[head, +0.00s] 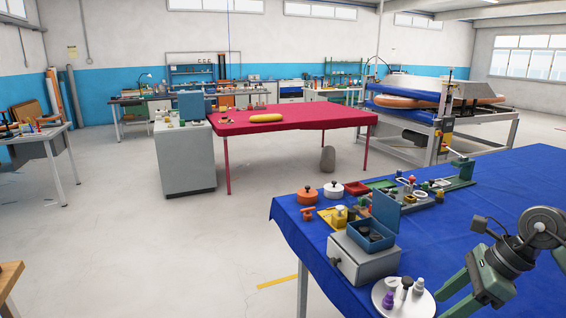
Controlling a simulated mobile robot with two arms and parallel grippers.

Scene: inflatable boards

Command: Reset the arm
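My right gripper (450,303) is at the lower right of the head view, over the blue-covered table (505,185). Its two green fingers point down and left with a gap between them, and I see nothing held there. The dark wrist and grey joint of my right arm show above the fingers. My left gripper and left arm are not in view.
Left of the gripper are a round white tray (382,300) with small bottles and a grey box (362,262) with an open blue box (370,234) on it. Farther off are a red-covered table (290,117) and a grey cabinet (187,165).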

